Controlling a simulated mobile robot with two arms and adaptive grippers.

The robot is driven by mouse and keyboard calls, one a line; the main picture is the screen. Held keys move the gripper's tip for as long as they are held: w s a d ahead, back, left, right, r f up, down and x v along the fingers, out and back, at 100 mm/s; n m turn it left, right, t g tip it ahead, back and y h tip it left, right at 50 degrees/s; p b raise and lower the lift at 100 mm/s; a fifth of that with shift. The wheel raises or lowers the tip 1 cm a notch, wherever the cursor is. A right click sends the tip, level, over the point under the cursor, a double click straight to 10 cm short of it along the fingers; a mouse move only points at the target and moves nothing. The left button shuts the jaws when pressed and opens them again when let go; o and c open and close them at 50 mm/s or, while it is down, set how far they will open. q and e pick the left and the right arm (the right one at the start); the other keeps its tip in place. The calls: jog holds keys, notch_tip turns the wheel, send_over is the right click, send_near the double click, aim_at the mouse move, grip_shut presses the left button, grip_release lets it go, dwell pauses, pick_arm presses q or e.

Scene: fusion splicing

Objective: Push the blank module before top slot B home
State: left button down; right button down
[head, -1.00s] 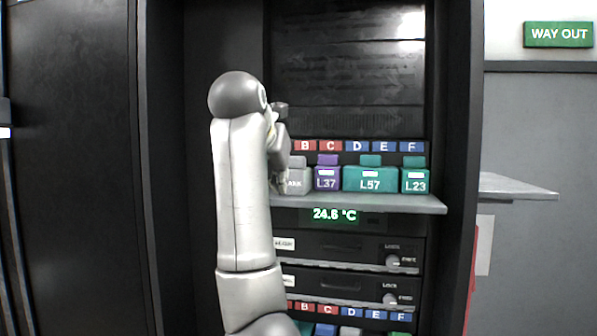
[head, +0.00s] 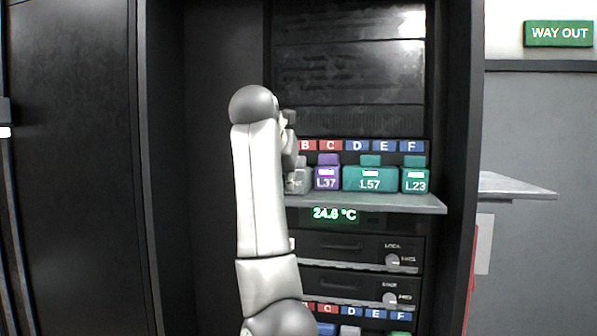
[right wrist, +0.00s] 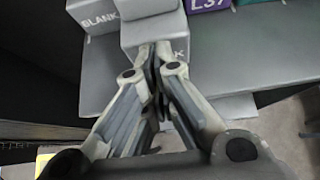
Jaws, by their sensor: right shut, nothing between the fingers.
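The blank module under label B (head: 299,181) is a grey block on the shelf, left of the purple L37 module (head: 327,178). My right gripper (head: 289,183) and arm partly hide it in the head view. In the right wrist view the same block (right wrist: 178,30) stands out nearer to me than the BLANK block (right wrist: 100,20) on its left. My right gripper (right wrist: 152,52) is shut and empty, its fingertips at the block's front face and covering part of its lettering. I cannot tell whether they touch it. My left gripper is not in view.
The teal L57 (head: 370,181) and L23 (head: 414,182) modules stand to the right on the grey shelf (head: 400,204). Labels B to F (head: 357,146) run above. Dark cabinet walls close in both sides, and drawer units with knobs sit below.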

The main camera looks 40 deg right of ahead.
jog(key=shift+w+d, duration=1.15)
jog(key=shift+d, duration=0.25)
jog(key=shift+w+d, duration=1.15)
jog(key=shift+d, duration=0.2)
jog(key=shift+s+a+f+b, duration=0.2)
jog(key=shift+s+a+b, duration=0.15)
jog(key=shift+b, duration=0.3)
jog(key=s+a+b, duration=0.2)
jog(key=a+b, duration=0.1)
jog(key=shift+s+a, duration=0.3)
jog(key=shift+s, duration=0.1)
jog(key=shift+s+a+r+b, duration=0.1)
jog(key=shift+s+a+b, duration=0.4)
jog(key=shift+s+a, duration=0.25)
jog(key=shift+s+a+r, duration=0.1)
jog(key=shift+a+r, duration=0.05)
jog(key=shift+a, duration=0.05)
jog(key=shift+d, duration=0.1)
